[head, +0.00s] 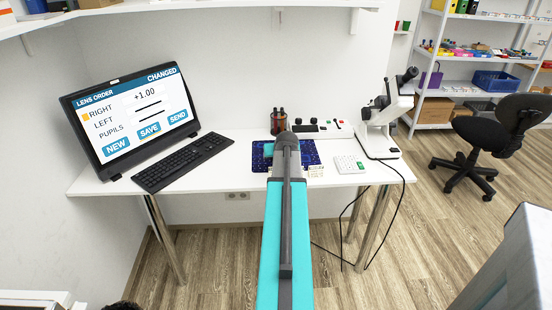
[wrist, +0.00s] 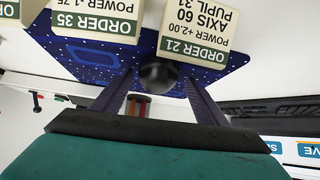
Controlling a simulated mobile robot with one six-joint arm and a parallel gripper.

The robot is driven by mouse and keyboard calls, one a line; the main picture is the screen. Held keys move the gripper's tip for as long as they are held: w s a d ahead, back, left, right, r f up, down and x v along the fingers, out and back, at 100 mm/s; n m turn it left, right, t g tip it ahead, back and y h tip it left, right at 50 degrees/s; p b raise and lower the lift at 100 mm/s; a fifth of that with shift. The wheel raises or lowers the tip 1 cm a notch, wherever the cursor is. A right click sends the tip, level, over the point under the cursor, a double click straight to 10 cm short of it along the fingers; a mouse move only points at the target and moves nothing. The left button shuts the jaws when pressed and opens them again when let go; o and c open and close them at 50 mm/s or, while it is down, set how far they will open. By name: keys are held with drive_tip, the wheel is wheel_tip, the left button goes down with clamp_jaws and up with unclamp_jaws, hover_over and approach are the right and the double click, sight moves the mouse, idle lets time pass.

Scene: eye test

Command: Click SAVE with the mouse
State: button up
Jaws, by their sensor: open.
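The monitor (head: 130,150) stands at the left of the desk. Its screen reads LENS ORDER and CHANGED, with +1.00 beside RIGHT and an orange square left of RIGHT. The blue SAVE button (head: 149,129) sits between NEW and SEND. A dark rounded thing, apparently the mouse (wrist: 158,74), is on the blue starry mouse pad (wrist: 95,55). My gripper (wrist: 158,78) is open, its fingers on either side of the mouse in the wrist view; I cannot tell whether they touch it. In the head view my arm hides the mouse and part of the pad (head: 311,154).
A black keyboard (head: 183,162) lies before the monitor.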

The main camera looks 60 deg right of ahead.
drive_tip(key=v, duration=1.3)
drive_tip(key=shift+s+a, duration=0.15)
drive_tip(key=shift+s, duration=0.05)
drive_tip(key=shift+w, duration=0.1)
